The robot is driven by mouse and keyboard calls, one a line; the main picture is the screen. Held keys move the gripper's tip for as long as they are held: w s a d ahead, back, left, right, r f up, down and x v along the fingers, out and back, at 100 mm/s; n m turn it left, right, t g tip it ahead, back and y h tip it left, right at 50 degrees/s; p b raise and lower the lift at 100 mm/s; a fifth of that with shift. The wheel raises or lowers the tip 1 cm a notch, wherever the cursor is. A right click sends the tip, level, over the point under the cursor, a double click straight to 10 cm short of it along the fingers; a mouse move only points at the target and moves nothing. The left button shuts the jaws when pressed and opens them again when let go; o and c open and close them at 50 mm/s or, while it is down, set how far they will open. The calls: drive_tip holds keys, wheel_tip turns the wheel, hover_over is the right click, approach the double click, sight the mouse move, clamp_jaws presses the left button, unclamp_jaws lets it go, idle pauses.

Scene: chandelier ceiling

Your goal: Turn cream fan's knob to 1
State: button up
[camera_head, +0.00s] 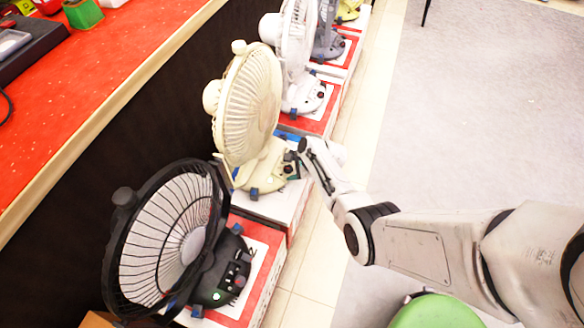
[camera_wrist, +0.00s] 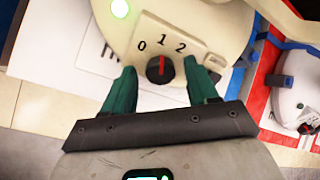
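The cream fan (camera_head: 248,110) stands on a box among a row of fans; its base (camera_wrist: 230,25) fills the top of the wrist view. Its dark round knob (camera_wrist: 160,70) has a red mark that points up, roughly at the printed 1. The numerals 0, 1 and 2 are printed above the knob. A green light (camera_wrist: 120,8) glows at upper left. My gripper (camera_wrist: 162,85) is open, with one green finger on each side of the knob and visible gaps between. In the head view my gripper (camera_head: 304,162) is at the front of the cream fan's base.
A black fan (camera_head: 165,240) stands nearer and a white fan (camera_head: 295,45) farther along the row. A red-topped counter (camera_head: 90,90) runs along the left. Open grey floor (camera_head: 480,110) lies to the right. A green round object (camera_head: 435,312) is at the bottom edge.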

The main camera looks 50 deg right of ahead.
drive_tip(key=shift+r, duration=0.1)
drive_tip(key=p+v, duration=0.5)
drive_tip(key=v, duration=0.5)
drive_tip(key=shift+s+r, duration=0.2)
drive_tip(key=shift+r, duration=0.05)
idle(0.4)
drive_tip(key=s+a+r+n+g+p, duration=0.2)
drive_tip(key=s+a+r+n, duration=0.3)
drive_tip(key=r+n, duration=0.3)
drive_tip(key=s+a+r+n+g+h+p, duration=0.1)
drive_tip(key=s+a+r+n+p, duration=0.3)
drive_tip(key=s+r+n, duration=0.4)
drive_tip(key=s+a+r+n+g+p, duration=0.2)
drive_tip(key=s+a+r+n+g, duration=0.1)
drive_tip(key=s+a+r+n, duration=0.4)
wheel_tip(320, 180, up, 2)
drive_tip(key=shift+s+r+n+h+p, duration=0.1)
drive_tip(key=shift+s+n+h+p, duration=0.1)
drive_tip(key=shift+n+h+p, duration=0.35)
